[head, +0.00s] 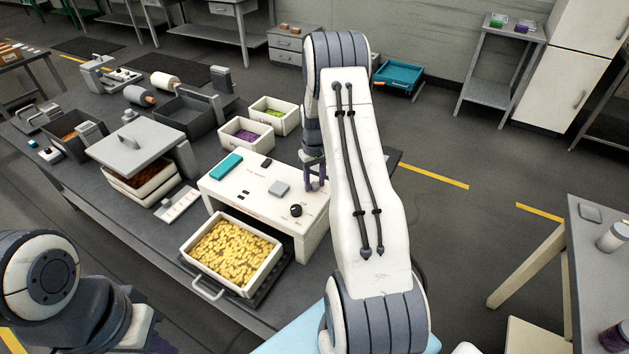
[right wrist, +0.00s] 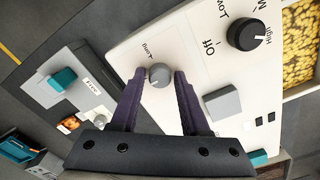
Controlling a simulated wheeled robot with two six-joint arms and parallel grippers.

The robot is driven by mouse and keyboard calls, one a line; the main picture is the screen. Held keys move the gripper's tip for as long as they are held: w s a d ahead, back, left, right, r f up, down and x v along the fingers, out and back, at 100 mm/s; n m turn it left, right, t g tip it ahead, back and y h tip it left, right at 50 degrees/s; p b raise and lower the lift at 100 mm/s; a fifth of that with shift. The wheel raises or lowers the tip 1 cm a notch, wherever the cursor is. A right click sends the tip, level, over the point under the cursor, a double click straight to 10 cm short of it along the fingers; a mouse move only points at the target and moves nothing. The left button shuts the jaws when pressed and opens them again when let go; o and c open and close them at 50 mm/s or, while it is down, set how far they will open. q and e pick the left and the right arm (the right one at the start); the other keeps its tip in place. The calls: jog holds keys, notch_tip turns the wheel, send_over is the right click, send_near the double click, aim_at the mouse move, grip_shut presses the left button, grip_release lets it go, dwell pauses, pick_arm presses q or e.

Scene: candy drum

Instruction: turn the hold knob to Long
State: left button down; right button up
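The hold knob (right wrist: 160,75) is a small round grey knob on the white panel of the machine (head: 230,190). The word "Long" is printed beside it in the right wrist view. I cannot tell clearly where its pointer is set. My right gripper (right wrist: 160,72) has its two dark purple fingers on either side of the knob, with narrow gaps showing. In the head view the right gripper (head: 316,184) is over the panel's right end and hides this knob. My left arm shows at the lower left, but its gripper is out of view.
A larger black knob (right wrist: 246,35) marked Off, Low and High sits nearby, also in the head view (head: 296,210). A grey square button (right wrist: 222,103) lies beside it. A tray of yellow candy (head: 232,252) stands in front. White bins (head: 246,135) stand behind.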

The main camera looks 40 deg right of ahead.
grip_shut()
jog(key=shift+m, duration=0.3)
jog(key=m+b, duration=0.1)
jog(key=m, duration=0.2)
jog(key=shift+m, duration=0.3)
jog(key=m+b, duration=0.1)
jog(key=m, duration=0.3)
jog(key=shift+m, duration=0.3)
jog(key=m, duration=0.4)
jog(key=shift+m, duration=0.3)
jog(key=shift+m+b, duration=0.4)
jog(key=shift+m, duration=1.9)
